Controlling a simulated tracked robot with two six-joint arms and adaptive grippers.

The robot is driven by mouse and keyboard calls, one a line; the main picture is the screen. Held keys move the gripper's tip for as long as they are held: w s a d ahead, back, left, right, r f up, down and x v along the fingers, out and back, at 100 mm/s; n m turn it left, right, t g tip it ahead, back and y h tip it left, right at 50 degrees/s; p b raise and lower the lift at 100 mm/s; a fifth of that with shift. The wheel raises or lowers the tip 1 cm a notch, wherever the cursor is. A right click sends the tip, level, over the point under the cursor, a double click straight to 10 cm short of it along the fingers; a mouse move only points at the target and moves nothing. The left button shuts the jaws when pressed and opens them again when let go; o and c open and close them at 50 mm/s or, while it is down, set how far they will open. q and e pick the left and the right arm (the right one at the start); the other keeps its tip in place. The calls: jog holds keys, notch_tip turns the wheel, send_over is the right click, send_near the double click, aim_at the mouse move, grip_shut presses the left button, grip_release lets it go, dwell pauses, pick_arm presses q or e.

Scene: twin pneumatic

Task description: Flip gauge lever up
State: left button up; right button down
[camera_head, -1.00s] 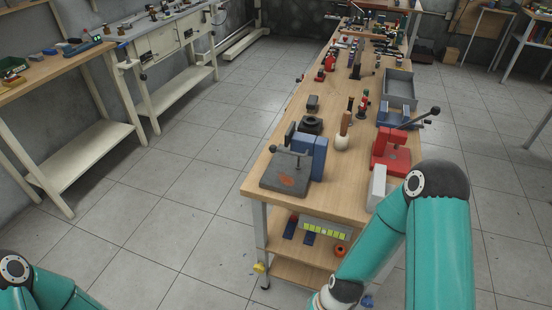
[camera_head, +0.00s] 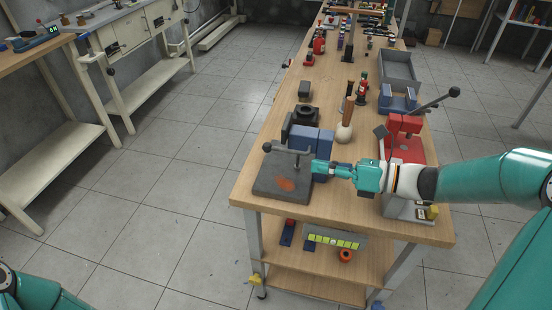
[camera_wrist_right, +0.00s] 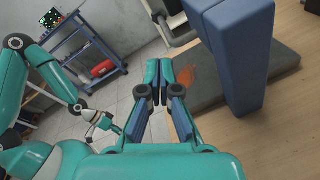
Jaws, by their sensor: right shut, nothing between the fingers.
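A dark grey plate (camera_head: 270,190) with an orange patch lies at the bench's near left corner. A blue block (camera_head: 305,138) stands at its back, and a grey lever (camera_head: 288,152) with a dark knob lies low over the plate. My right gripper (camera_head: 316,167) reaches in from the right, shut and empty, beside the lever and in front of the block; contact is unclear. In the right wrist view its fingers (camera_wrist_right: 158,72) are together, with the blue block (camera_wrist_right: 235,55) to their right. My left gripper (camera_wrist_right: 108,122) shows small there; its jaws are unclear.
A red fixture (camera_head: 405,140) with a long black-knobbed lever stands behind my right forearm. A white bulb-shaped, wooden-handled tool (camera_head: 345,130) stands behind the gripper. Blue-grey trays (camera_head: 398,72) and several small tools fill the bench further back. The floor left of the bench is clear.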

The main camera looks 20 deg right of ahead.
jog(key=x, duration=1)
jog(key=shift+w+a+f, duration=0.1)
jog(key=shift+a+f, duration=0.05)
